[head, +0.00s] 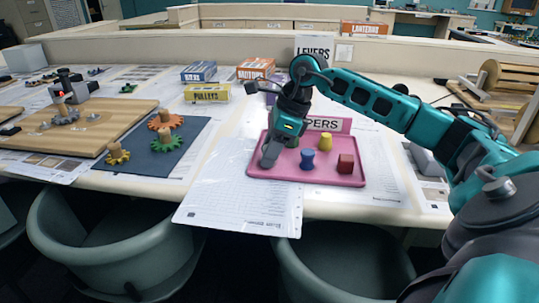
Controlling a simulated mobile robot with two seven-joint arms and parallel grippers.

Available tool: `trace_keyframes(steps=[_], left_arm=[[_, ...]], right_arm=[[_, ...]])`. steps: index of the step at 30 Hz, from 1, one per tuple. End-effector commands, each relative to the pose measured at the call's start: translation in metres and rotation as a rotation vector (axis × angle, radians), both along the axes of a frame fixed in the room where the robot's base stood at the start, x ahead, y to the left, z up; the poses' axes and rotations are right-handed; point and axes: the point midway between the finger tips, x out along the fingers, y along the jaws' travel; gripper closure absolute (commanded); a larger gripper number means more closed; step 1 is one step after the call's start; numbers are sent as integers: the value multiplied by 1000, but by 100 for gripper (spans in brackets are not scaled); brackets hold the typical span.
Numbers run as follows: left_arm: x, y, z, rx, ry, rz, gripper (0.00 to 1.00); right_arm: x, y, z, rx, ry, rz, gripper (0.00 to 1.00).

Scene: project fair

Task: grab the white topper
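A pink tray (325,179) lies on the table with a sign ending in "PERS" (327,125) at its back. On it stand a blue topper (307,159), a yellow topper (326,142) and a dark red cube-shaped topper (345,164). My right gripper (269,157) points down over the tray's left part, its grey fingers low near the tray surface. I cannot make out a white topper; the gripper may hide it. Whether the fingers are open, or hold anything, does not show clearly. My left gripper is out of view.
A dark mat (150,148) with orange, green and yellow gears lies left of the tray, beside a wooden board (95,130). Small boxes, including a yellow PULLEYS box (207,93), stand behind. Paper sheets lie around the tray. Chairs (115,235) stand at the front edge.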

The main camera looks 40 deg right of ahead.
Motion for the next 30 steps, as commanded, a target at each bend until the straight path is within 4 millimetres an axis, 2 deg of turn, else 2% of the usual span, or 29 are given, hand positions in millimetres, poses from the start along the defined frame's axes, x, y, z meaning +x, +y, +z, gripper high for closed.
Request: trace_keyframes(steps=[2,12,23,26,30], left_arm=[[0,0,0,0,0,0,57],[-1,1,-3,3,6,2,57],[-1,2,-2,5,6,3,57],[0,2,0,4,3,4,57],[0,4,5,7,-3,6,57]], right_arm=[[0,0,0,0,0,0,64],[0,0,0,0,0,0,96],[0,0,7,-1,-1,0,96],[1,0,18,1,-3,-1,96],[1,0,44,1,-5,1,96]])
